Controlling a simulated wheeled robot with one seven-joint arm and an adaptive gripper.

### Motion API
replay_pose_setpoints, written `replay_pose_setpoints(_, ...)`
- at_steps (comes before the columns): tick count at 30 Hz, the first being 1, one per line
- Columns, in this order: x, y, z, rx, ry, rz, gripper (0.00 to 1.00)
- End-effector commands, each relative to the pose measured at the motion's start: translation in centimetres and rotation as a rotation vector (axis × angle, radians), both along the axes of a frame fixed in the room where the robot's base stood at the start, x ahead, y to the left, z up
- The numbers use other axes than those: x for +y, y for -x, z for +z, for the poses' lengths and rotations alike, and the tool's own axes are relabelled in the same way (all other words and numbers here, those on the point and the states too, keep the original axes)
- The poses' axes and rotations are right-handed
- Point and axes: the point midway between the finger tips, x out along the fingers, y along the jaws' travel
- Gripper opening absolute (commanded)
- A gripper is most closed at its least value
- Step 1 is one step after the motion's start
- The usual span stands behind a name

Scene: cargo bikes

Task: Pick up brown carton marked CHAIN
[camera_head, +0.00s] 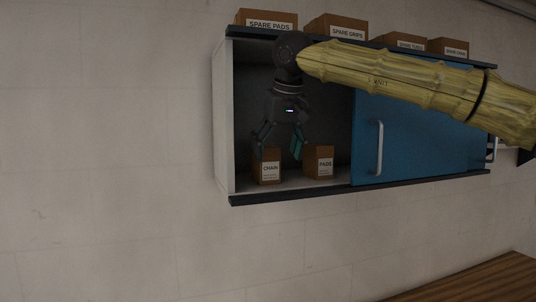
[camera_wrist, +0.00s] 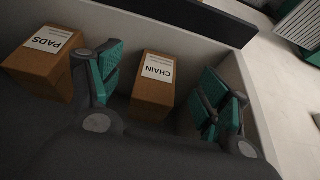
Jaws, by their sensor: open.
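The brown carton marked CHAIN (camera_head: 270,173) stands upright on the cabinet floor at the left of the open compartment, its white label facing out. In the wrist view, the CHAIN carton (camera_wrist: 153,86) lies between the two green-padded fingers, with a gap visible on each side. My gripper (camera_head: 280,147) points down inside the compartment, just above the CHAIN carton, open and empty. It also shows in the wrist view (camera_wrist: 163,92). I cannot tell how far the fingertips reach down beside the carton.
A brown PADS carton (camera_head: 320,162) stands close to the right, next to one finger in the wrist view (camera_wrist: 42,62). The white cabinet side wall (camera_head: 222,120) is close on the left. A blue door (camera_head: 425,140) covers the right side. Several cartons, including SPARE PADS (camera_head: 268,19), stand on top.

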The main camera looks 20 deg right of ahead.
Motion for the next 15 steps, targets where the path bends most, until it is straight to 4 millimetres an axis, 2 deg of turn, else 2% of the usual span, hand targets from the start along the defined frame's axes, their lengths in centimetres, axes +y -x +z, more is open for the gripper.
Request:
replay_pose_setpoints(1, 0.2, -1.3, -0.3, 0.011, 0.002, -0.001, 0.77)
replay_pose_setpoints(3, 0.3, -2.5, -0.7, 0.014, 0.002, -0.001, 0.77)
replay_pose_setpoints(11, 0.3, -3.6, -0.4, 0.01, 0.003, 0.0, 0.77)
replay_pose_setpoints(15, 0.2, -4.8, 0.1, 0.008, 0.003, -0.002, 0.77)
